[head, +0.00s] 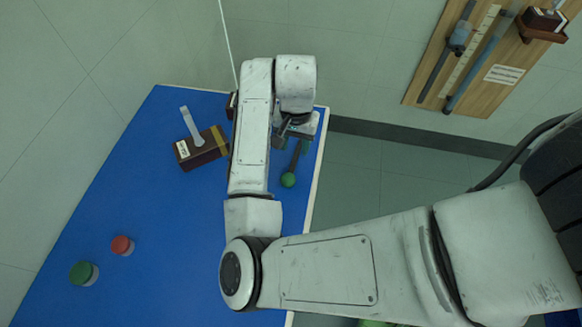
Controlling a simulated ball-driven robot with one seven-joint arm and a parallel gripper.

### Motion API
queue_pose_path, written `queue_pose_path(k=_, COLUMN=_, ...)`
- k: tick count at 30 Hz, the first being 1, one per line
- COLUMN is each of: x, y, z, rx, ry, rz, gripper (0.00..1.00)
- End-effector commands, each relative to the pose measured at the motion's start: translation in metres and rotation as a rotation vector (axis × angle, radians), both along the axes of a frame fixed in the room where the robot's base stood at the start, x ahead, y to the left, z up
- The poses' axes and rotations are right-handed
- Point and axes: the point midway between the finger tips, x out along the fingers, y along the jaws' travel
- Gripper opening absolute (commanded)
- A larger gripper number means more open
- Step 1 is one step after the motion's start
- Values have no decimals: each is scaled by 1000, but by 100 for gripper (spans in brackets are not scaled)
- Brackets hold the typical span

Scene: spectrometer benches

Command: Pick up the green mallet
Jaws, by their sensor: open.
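What looks like the green mallet lies near the right edge of the blue bench top (150,190). I see its round green head (288,180) and part of a dark handle running up from it. My gripper (295,137) is over the handle's upper end, beyond the head. It is open. My arm hides part of this area, and I cannot tell whether the fingers are around the handle or only above it.
A brown box (200,148) with a pale upright piece stands left of my arm. A red-topped object (122,245) and a green-topped object (83,272) stand at lower left. A wooden wall board (480,60) holds tools. The bench's middle left is clear.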

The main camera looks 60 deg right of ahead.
Motion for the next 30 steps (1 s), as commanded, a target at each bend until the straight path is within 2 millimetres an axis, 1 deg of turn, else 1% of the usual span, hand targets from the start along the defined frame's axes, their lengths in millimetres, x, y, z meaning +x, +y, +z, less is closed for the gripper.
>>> queue_pose_path(k=9, x=0, y=-1, z=-41, rx=2, ry=2, rz=2, gripper=46)
queue_pose_path(k=13, x=0, y=-1, z=-48, rx=1, ry=0, rz=0, gripper=46)
queue_pose_path(k=19, x=0, y=-2, z=-49, rx=0, ry=0, rz=0, gripper=46)
queue_pose_path(k=30, x=0, y=-2, z=-48, rx=0, ry=0, rz=0, gripper=10)
